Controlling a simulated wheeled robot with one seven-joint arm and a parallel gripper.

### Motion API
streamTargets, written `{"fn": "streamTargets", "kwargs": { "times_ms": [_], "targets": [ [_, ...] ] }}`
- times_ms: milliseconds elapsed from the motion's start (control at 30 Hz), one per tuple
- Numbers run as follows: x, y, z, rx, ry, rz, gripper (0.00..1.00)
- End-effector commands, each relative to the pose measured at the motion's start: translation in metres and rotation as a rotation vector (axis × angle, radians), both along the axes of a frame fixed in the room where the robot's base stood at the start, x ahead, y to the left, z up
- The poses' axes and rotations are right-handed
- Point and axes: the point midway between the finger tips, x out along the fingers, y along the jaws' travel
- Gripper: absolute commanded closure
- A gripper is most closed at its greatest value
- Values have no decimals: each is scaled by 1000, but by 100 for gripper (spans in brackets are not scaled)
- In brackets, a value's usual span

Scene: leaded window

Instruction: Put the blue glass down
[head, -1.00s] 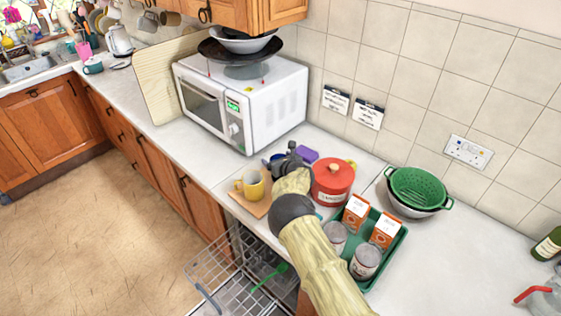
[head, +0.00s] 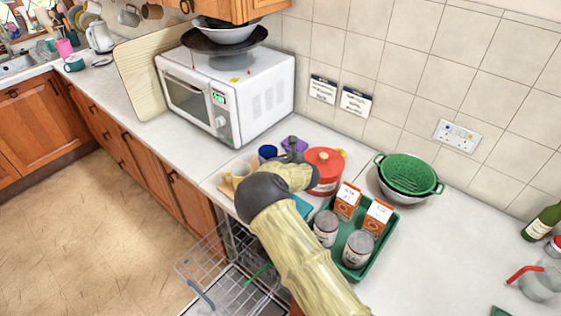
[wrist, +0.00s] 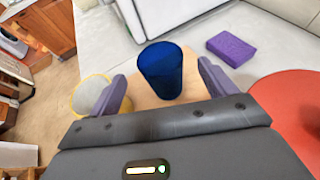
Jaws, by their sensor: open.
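The blue glass (wrist: 161,70) stands upright on a small wooden board (wrist: 142,97) in the wrist view. My gripper (wrist: 163,88) is open, with one purple-grey finger on each side of the glass and a gap showing between the fingers and the glass. In the head view the glass (head: 267,153) shows just left of my gripper (head: 292,150), partly behind my arm.
A red canister (head: 325,170) stands close on the right. A purple sponge (wrist: 231,47) lies behind. The microwave (head: 230,95) is at the back left. A green tray (head: 388,235) with cans and cartons is to the right. The dishwasher below is open.

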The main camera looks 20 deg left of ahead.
Motion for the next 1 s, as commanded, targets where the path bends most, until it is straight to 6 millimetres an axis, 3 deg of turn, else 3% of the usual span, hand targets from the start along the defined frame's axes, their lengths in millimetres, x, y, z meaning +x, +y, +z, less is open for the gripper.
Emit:
{"fn": "streamTargets", "kwargs": {
  "times_ms": [300,1000],
  "targets": [
    [-21,-21,12,0,-1,-1,17],
    [-22,-22,13,1,1,0,17]
  ]
}}
